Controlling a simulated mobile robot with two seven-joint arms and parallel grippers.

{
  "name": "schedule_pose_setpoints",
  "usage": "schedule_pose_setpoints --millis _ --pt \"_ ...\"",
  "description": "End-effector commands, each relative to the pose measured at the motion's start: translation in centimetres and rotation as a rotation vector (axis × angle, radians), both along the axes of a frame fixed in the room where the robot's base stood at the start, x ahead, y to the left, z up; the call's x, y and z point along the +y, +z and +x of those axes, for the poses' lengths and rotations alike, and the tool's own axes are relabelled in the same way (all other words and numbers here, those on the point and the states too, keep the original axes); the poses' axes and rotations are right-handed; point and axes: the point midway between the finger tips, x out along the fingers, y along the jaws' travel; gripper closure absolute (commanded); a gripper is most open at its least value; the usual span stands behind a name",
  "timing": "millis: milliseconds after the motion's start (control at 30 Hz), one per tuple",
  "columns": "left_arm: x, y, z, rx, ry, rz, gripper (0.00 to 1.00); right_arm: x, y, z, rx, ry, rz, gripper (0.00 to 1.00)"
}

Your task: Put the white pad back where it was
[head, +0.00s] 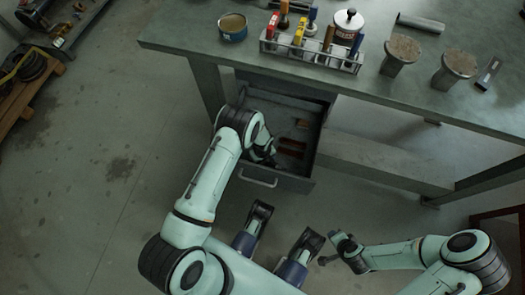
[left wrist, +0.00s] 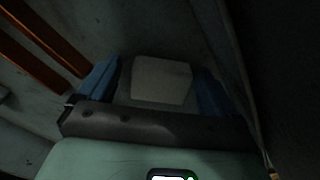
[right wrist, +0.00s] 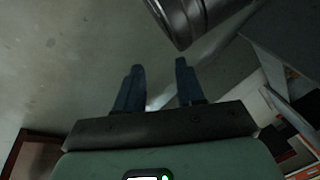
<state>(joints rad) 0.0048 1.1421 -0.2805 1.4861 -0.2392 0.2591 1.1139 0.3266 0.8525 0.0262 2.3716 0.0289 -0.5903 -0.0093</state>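The white pad (left wrist: 162,80) lies on the dark floor of the open drawer (head: 262,178), seen in the left wrist view. It looks pale grey in the shade. My left gripper (head: 268,155) reaches down into the drawer. Its blue fingers (left wrist: 155,88) are open, one on each side of the pad, with a gap on both sides. I cannot tell how far above the pad they are. In the head view my arm hides the pad. My right gripper (right wrist: 157,82) is open and empty over the floor, away from the drawer.
Orange-brown strips (left wrist: 40,50) lie in the drawer beside my left gripper. A grey beam (head: 385,163) runs right of the drawer.

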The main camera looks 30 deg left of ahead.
Motion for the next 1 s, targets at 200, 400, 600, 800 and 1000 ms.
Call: schedule_pose_setpoints --millis 200,400,600,800,1000 --pt "0.0 1.3 0.1 -0.001 -0.001 0.0 0.08 0.2 1.0 0.5 -0.019 0.002 0.0 0.62" --pt "0.0 5.7 0.1 -0.004 -0.001 0.001 0.08 1.1 2.5 -0.8 0.011 0.02 0.022 0.62" --pt "0.0 9.8 0.1 -0.004 0.0 0.0 0.08 2.1 3.7 -2.7 0.061 0.039 0.047 0.62" --pt "0.0 11.9 0.0 -0.001 0.0 0.001 0.08 2.6 4.2 -3.6 0.086 0.05 0.059 0.62" --pt "0.0 12.4 0.0 0.001 0.0 0.001 0.08 2.7 4.3 -3.9 0.093 0.053 0.063 0.62"
